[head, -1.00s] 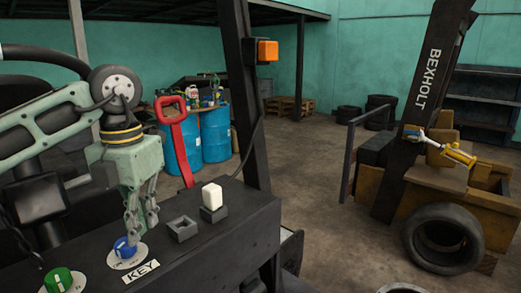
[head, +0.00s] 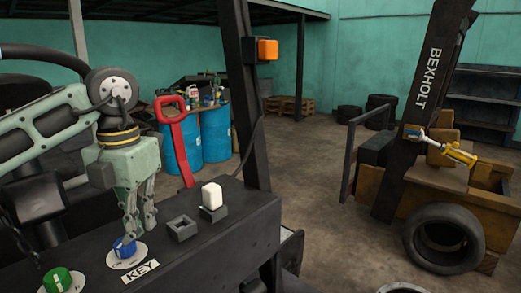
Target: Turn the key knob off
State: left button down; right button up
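The blue key knob (head: 124,247) sits on a round white dial plate on the black dashboard, just above the white KEY label (head: 140,271). My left gripper (head: 130,232) points down right over the knob, its fingertips at the knob's top and close around it. From this view I cannot tell whether the fingers touch the knob or grip it. The fingers partly hide the back of the knob. My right gripper is not in view.
A green knob (head: 57,280) is at the lower left of the dashboard. An empty square socket (head: 182,229) and a white block-shaped switch (head: 212,196) lie right of the key knob. A red lever (head: 178,140) and a black post (head: 244,95) rise behind.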

pick_arm(q)
jog(key=shift+w+a+f, duration=0.1)
jog(key=shift+a, duration=1.2)
jog(key=shift+w, duration=0.1)
jog(key=shift+w+a+p, duration=0.1)
jog(key=shift+w+p, duration=0.15)
jog(key=shift+p, duration=0.25)
notch_tip(320, 180, up, 6)
jog(key=p, duration=0.5)
jog(key=shift+w, duration=0.2)
